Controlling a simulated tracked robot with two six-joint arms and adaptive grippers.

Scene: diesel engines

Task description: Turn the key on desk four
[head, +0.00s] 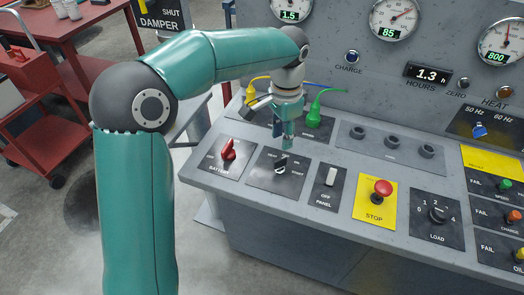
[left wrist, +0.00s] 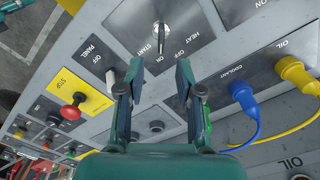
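The key (head: 282,164) sits in a dark switch plate marked with HEAT and START on the sloping grey desk (head: 340,213), in the head view. In the left wrist view the key (left wrist: 161,36) stands upright in the picture at the top middle, with OFF, ON, HEAT and START around it. My left gripper (head: 286,140) hangs just above and behind the key. Its two fingers (left wrist: 159,75) are apart with nothing between them, and the key lies beyond their tips. My right gripper is not in view. No desk number is readable.
Beside the key are a red battery switch (head: 229,149), a white panel rocker (head: 331,176) and a red STOP button (head: 383,188). Yellow and green (head: 314,115) cable plugs stand behind the gripper; a blue one (left wrist: 243,94) shows in the left wrist view. Gauges (head: 396,18) fill the upright panel.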

